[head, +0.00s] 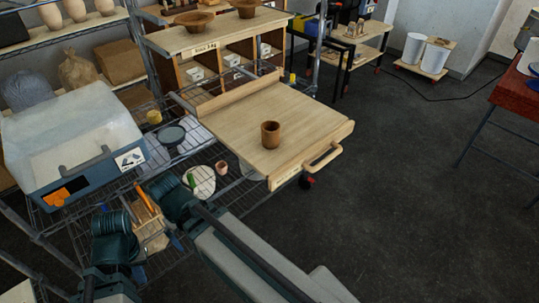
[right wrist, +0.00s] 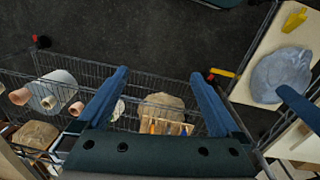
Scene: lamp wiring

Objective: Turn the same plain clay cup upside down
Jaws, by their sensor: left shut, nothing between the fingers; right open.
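The plain clay cup (head: 270,135) is small and brown. It stands upright, mouth up, on the pale wooden pull-out board (head: 232,117) in the head view. No gripper touches it. My left gripper (head: 113,224) is a dark green shape at the lower left of the head view, well away from the cup; its fingers are hard to make out, but it is shut and empty. My right gripper (right wrist: 160,75) shows in the right wrist view with its two teal fingers spread wide and nothing between them. The cup cannot be made out in that view.
The board has a raised back strip and a front handle (head: 322,160). A wire shelf (head: 215,200) with small pots and tools lies below it. A blue-fronted bin (head: 85,180) stands at left. Bowls (head: 194,20) sit on the unit behind.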

